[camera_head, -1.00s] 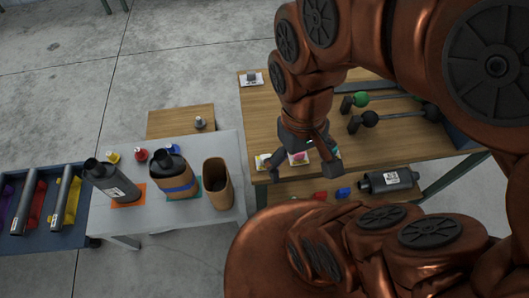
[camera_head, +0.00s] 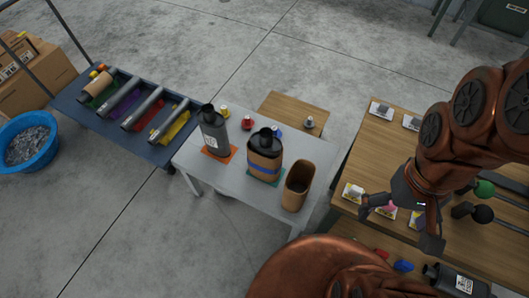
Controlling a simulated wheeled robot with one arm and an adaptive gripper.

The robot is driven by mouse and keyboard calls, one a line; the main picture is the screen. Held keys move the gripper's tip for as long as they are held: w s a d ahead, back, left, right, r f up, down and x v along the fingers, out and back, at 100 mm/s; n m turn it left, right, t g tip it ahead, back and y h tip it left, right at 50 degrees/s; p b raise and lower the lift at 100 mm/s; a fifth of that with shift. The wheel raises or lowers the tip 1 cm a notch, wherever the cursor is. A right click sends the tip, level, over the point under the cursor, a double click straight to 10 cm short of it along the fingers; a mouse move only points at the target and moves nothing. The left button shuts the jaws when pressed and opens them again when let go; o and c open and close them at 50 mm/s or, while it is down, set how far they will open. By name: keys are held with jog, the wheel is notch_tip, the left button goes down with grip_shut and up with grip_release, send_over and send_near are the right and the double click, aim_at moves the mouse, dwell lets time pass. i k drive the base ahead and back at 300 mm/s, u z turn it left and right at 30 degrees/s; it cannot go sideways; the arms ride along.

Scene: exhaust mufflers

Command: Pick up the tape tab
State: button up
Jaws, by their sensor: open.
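I cannot tell for certain which thing is the tape tab. Small pieces lie on light cards along the front edge of the wooden table: a pale one on the left card (camera_head: 353,193), a pink one on the middle card (camera_head: 386,210) and a purple one on the right card (camera_head: 418,220). My gripper (camera_head: 400,222) is open over this row, its fingers spread around the middle and right cards. A muffler in a brown wrap (camera_head: 264,160) with a blue band stands upright on the grey table.
The grey table (camera_head: 222,178) also holds a dark muffler (camera_head: 213,132) and an open brown sleeve (camera_head: 298,187). More cards (camera_head: 381,111) lie at the wooden table's back. A blue rack (camera_head: 75,104) with tubes and a blue basket (camera_head: 27,142) stand left.

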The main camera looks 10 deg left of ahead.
aim_at(353, 193)
jog(key=z, duration=0.55)
jog(key=k, duration=1.1)
jog(key=u, duration=1.25)
jog(key=i, duration=0.5)
